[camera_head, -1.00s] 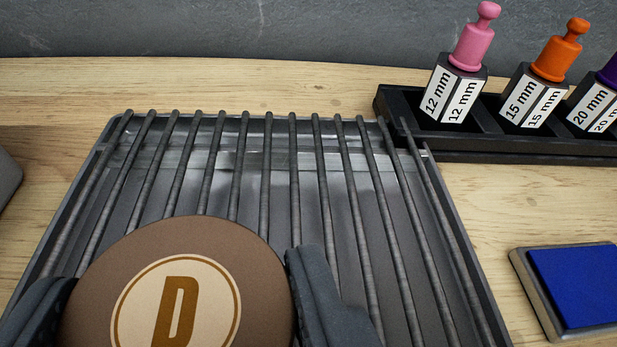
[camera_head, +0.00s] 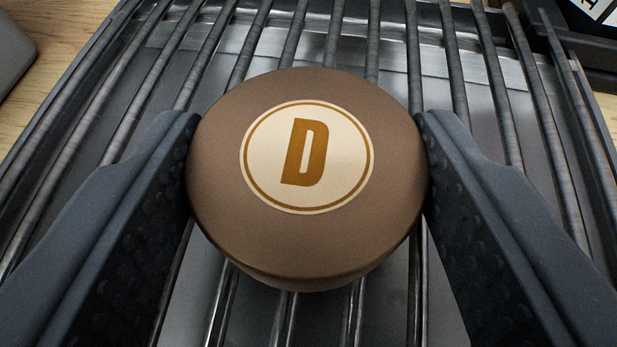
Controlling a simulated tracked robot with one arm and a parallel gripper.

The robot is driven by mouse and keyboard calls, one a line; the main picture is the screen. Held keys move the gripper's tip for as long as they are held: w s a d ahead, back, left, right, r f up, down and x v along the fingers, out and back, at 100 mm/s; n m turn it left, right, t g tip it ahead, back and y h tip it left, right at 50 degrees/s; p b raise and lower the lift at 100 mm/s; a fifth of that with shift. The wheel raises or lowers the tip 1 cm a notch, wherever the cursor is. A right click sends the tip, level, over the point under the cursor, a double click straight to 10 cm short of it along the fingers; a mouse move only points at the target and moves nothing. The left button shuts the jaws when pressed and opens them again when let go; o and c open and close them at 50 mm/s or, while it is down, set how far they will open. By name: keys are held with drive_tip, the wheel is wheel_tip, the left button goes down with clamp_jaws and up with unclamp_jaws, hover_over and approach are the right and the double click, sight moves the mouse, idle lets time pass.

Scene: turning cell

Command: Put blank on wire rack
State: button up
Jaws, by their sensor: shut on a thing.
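The blank (camera_head: 310,240) is a round brown disc with a cream label bearing the letter D on its top face. My gripper (camera_head: 309,175) is shut on it, with one dark finger on its left side and one on its right. The wire rack (camera_head: 412,60) is a row of dark metal rods over a grey tray, and it fills most of the view. The blank is over the middle of the rack. Its underside is hidden, so I cannot tell whether it touches the rods.
A grey object (camera_head: 12,55) shows at the upper left edge on the wooden table (camera_head: 70,18). Part of a dark holder (camera_head: 585,55) with a labelled block stands at the upper right, beyond the rack. The rods around the blank are clear.

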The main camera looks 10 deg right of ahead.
drive_tip(key=shift+f, duration=0.15)
drive_tip(key=o, duration=1.2)
drive_tip(key=shift+c, duration=0.2)
drive_tip(key=shift+s+r, duration=0.15)
drive_tip(key=shift+r, duration=0.1)
drive_tip(key=p+v, duration=0.2)
drive_tip(key=v, duration=0.9)
drive_tip(key=shift+s+a+r, duration=0.1)
drive_tip(key=shift+s, duration=0.25)
